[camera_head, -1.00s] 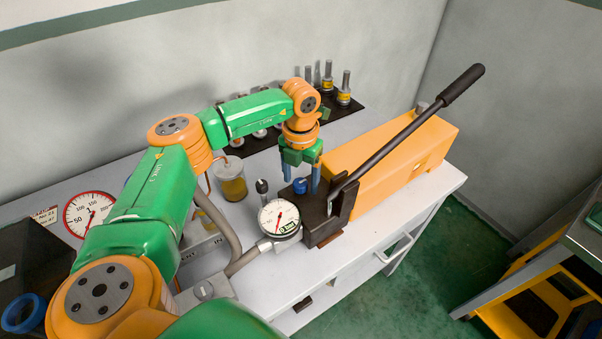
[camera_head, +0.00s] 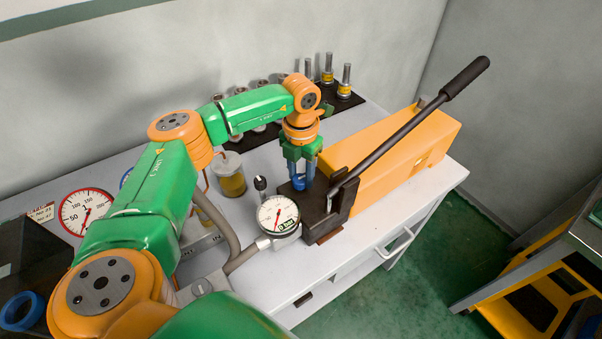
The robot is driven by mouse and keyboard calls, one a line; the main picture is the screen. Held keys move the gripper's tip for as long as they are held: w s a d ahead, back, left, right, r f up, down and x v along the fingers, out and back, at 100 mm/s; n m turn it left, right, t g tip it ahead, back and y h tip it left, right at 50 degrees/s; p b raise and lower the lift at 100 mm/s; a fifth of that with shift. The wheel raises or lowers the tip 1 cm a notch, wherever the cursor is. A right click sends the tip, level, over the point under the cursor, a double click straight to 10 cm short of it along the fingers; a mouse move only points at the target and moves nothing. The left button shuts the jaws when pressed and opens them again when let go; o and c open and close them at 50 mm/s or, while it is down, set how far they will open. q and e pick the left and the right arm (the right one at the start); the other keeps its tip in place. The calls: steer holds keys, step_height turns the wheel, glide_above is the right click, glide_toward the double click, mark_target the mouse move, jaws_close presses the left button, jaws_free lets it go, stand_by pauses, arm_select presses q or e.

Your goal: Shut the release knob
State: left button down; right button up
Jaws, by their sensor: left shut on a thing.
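The blue release knob (camera_head: 299,184) sits on top of the dark pump block (camera_head: 317,209) at the front end of the orange hand pump (camera_head: 395,160). My left gripper (camera_head: 300,180) points straight down over the block, its blue fingers shut on the knob, one on each side. The fingers partly hide the knob, so how far it is turned cannot be told. My right gripper is not in view.
A dial gauge (camera_head: 278,215) stands close in front of the block. A small black-tipped lever (camera_head: 260,184) is left of the knob. The long pump handle (camera_head: 420,115) slants up to the right. A yellowish jar (camera_head: 230,175) stands behind left.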

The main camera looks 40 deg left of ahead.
arm_select(q)
steer(key=m+b, duration=0.1)
steer(key=m, duration=0.3)
steer(key=m+b, duration=0.1)
steer(key=m, duration=0.3)
steer(key=shift+d+m, duration=0.1)
steer(key=shift+m, duration=0.3)
steer(key=m, duration=0.4)
steer(key=shift+r, duration=0.15)
steer(key=shift+s+m+b, duration=0.1)
steer(key=shift+m+b, duration=0.35)
steer(key=shift+m, duration=1.55)
steer(key=c, duration=0.6)
jaws_free()
steer(key=shift+o, duration=0.9)
